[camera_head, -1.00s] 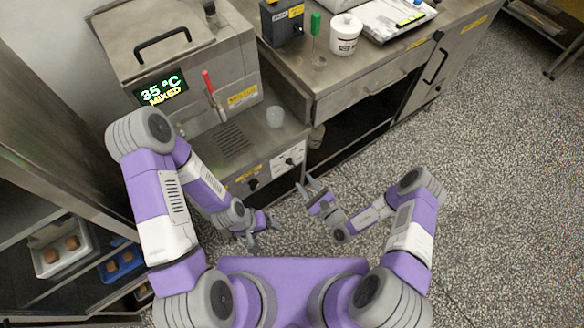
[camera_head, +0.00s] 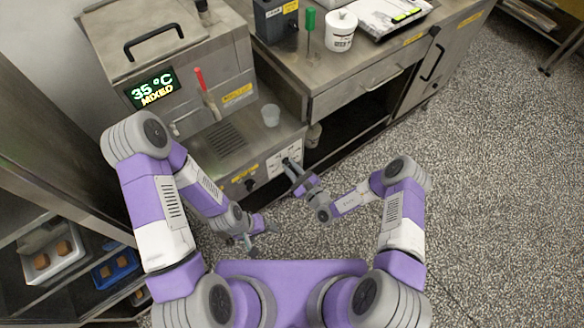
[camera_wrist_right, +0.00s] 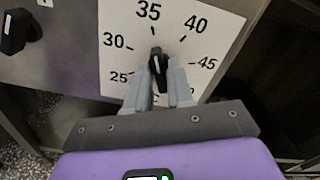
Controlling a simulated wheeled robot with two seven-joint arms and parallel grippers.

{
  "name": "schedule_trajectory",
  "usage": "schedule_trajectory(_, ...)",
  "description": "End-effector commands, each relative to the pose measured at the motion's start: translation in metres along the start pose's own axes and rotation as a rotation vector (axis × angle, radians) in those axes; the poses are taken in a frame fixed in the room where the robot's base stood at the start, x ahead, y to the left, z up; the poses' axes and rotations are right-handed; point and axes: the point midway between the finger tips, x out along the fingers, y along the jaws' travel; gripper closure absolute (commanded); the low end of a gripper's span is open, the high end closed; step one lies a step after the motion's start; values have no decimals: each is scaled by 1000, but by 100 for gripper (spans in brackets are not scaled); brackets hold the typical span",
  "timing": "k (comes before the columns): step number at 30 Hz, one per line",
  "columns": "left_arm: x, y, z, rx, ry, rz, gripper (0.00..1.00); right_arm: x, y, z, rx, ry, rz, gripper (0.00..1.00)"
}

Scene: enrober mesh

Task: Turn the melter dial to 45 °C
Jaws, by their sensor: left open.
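The melter (camera_head: 195,60) is the steel box at the upper left; its display (camera_head: 152,89) reads 35 °C MIXED. The melter dial is a black knob (camera_wrist_right: 158,64) on a white scale plate (camera_wrist_right: 118,18), with marks from 25 to 45 showing. Its pointer faces up, near 35. My right gripper (camera_wrist_right: 164,72) is at the dial, its fingers apart on either side of the knob; whether they touch it I cannot tell. In the head view, my right gripper (camera_head: 293,172) partly covers the plate. My left gripper (camera_head: 262,233) is open and empty, low in front of the cabinet.
Another black knob (camera_wrist_right: 18,32) is left of the scale plate. A red-handled lever (camera_head: 205,90) and a clear cup (camera_head: 270,115) are above the dial panel. A white tub (camera_head: 341,32) and a green-handled tool (camera_head: 310,25) stand on the counter.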

Motion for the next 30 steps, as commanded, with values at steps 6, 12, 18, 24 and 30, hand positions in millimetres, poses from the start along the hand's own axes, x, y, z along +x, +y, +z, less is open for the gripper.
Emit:
schedule_trajectory(6,0,0,0,0,0,0,19,0,0,0,0,0,0,100)
schedule_trajectory(12,0,0,0,0,0,0,19,0,0,0,7,0,0,100)
schedule_trajectory(18,-3,1,0,0,0,0,19,0,0,1,64,-1,-1,100)
schedule_trajectory(24,-8,3,0,0,0,0,19,-1,-1,1,195,0,-2,100)
schedule_trajectory(30,-14,5,1,0,0,0,19,-1,-1,1,377,0,-2,100)
